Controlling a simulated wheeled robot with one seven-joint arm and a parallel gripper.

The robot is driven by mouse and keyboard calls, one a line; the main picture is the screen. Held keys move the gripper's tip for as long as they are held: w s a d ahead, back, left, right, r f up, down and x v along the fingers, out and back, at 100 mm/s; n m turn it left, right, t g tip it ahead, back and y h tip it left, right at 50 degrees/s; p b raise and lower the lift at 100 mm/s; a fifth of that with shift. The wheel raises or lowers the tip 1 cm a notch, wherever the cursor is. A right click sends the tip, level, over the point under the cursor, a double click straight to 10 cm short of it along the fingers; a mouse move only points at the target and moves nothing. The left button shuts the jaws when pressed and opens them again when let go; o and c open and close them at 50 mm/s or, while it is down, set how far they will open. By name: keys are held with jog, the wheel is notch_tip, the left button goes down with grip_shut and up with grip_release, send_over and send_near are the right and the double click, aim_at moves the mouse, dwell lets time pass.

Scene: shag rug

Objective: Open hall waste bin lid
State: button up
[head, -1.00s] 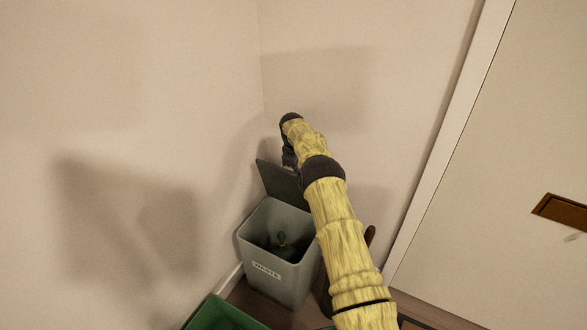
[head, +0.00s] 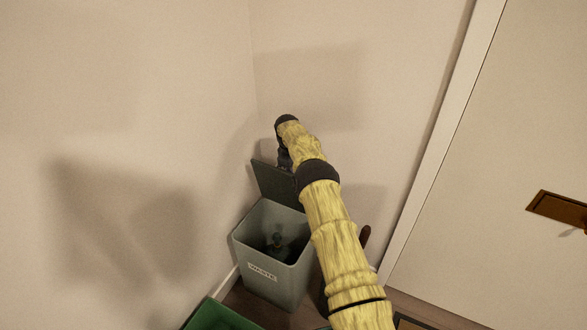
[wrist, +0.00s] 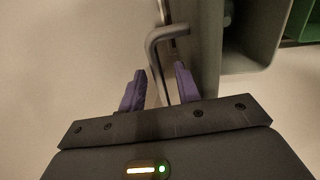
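The waste bin (head: 273,283) is a grey-green box with a WASTE label, standing in the wall corner. Its dark lid (head: 272,183) is raised, standing steeply up at the back rim, so the inside shows, with something dark in it. My gripper (head: 284,158) is at the lid's upper right, partly hidden by my yellow arm. In the wrist view my purple fingers (wrist: 160,80) are spread apart. A bent grey handle bar (wrist: 158,50) of the lid runs down between them, with gaps visible on both sides. The bin's open top also shows in the wrist view (wrist: 247,60).
A green bin (head: 218,316) stands in front, at the bottom edge. A pale door (head: 470,180) with a brown handle plate (head: 557,207) is at right. Walls close in behind and left of the bin. A dark brown object (head: 365,236) is partly hidden behind my arm.

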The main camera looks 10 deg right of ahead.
notch_tip(320, 180, up, 17)
jog(key=s+a+p, duration=0.2)
jog(key=shift+s, duration=0.3)
jog(key=shift+w, duration=0.15)
jog(key=s+a+r+m+t+y, duration=0.2)
jog(key=s+m, duration=0.8)
jog(key=s, duration=3.1)
notch_tip(320, 180, up, 20)
jog(key=g+p, duration=0.1)
jog(key=p, duration=1.9)
jog(key=shift+s+d+h, duration=0.3)
jog(key=shift+s, duration=0.05)
jog(key=shift+w+r, duration=0.1)
jog(key=shift+w, duration=0.05)
